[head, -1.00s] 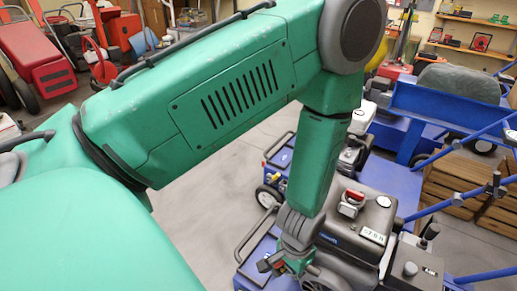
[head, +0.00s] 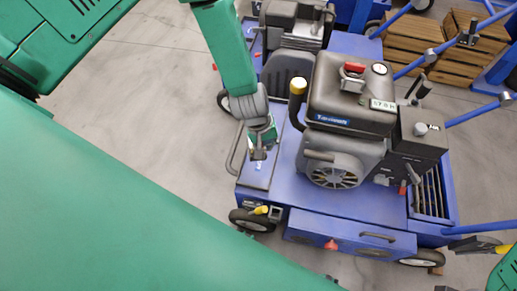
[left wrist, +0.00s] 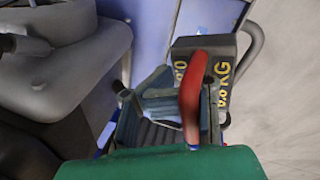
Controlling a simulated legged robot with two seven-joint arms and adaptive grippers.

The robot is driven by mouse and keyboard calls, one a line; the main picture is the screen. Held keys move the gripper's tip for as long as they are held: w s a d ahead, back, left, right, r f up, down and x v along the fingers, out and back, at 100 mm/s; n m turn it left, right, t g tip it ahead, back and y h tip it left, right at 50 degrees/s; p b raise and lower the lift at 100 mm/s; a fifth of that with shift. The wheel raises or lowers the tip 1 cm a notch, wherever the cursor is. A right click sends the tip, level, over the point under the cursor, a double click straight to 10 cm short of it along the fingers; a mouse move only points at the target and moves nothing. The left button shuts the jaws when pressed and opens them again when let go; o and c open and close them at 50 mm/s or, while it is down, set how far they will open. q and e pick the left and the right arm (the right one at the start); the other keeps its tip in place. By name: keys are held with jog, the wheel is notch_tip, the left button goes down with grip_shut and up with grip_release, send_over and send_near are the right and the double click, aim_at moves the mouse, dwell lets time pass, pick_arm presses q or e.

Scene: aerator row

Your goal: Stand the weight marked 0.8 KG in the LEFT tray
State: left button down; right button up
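In the left wrist view a dark block-shaped weight (left wrist: 224,62) shows yellow figures and the letters KG; I cannot read the figures with certainty. A red handle (left wrist: 192,95) stands over it, towards the camera. My left gripper (left wrist: 165,105) is right at this handle, its grey-teal parts close beside it. I cannot tell whether the fingers are closed on the handle. In the head view my left gripper (head: 258,152) points down over the left part of the blue machine deck; the weight cannot be made out there. No tray label is readable.
A black engine (head: 345,110) stands on the blue deck (head: 283,195), right of my left gripper. A yellow-capped upright (head: 298,88) stands between them. A grey tube loop (head: 233,155) lies left of the gripper. Open floor (head: 150,120) is further left.

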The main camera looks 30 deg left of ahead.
pick_arm(q)
jog(key=w+a+f+n+t+b, duration=0.2)
jog(key=w+a+f+n+b, duration=0.15)
jog(key=w+f, duration=0.2)
jog(key=b, duration=0.2)
send_over(271, 158)
jog(key=s, duration=0.1)
jog(key=shift+n, duration=0.45)
jog(key=f, duration=0.5)
jog(key=shift+s+a+f, duration=0.1)
jog(key=shift+a+f, duration=0.2)
jog(key=shift+f, duration=0.05)
jog(key=shift+a+f+b, duration=0.1)
jog(key=shift+f+b, duration=0.7)
jog(key=shift+f, duration=1.35)
jog(key=shift+r, duration=0.15)
jog(key=c, duration=2.3)
grip_release()
jog(key=o, duration=0.7)
